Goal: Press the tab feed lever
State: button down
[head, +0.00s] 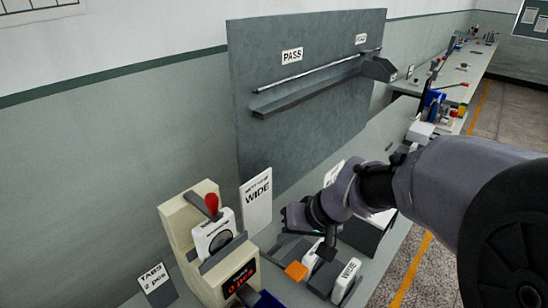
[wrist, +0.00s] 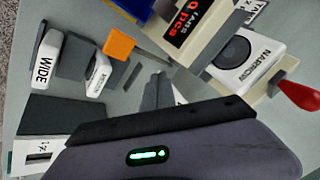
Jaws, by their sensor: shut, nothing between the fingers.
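A beige machine (head: 178,230) stands at the lower left against the wall, with a red digital display (head: 240,281) reading 0 pcs. A lever with a red knob (head: 211,202) rises from its top; the knob also shows at the right edge of the wrist view (wrist: 298,95). An orange block (head: 296,271) lies in front of the machine, also in the wrist view (wrist: 120,41). No label shows which part is the tab feed lever. My gripper (wrist: 160,80) is shut and empty, apart from both, and points down over the bench right of the machine.
White-and-grey blocks, one marked WIDE (head: 345,282), stand beside the orange block. A WIDE sign (head: 256,200) leans behind, and a TABS 2 pcs card (head: 157,284) stands left. A grey panel with a sloping rail (head: 305,83) rises at the back.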

jog(key=s+d+r+m+t+h, duration=0.1)
jog(key=s+d+r+m, duration=0.1)
jog(key=s, duration=0.7)
jog(key=s+d+r+m+t+h, duration=0.1)
jog(key=s+d+r+m+h, duration=0.1)
jog(key=s+r, duration=0.3)
jog(key=s+m, duration=0.1)
jog(key=s, duration=0.3)
jog(key=shift+s+d+r, duration=0.15)
jog(key=shift+s+d, duration=0.2)
jog(key=shift+d, duration=0.05)
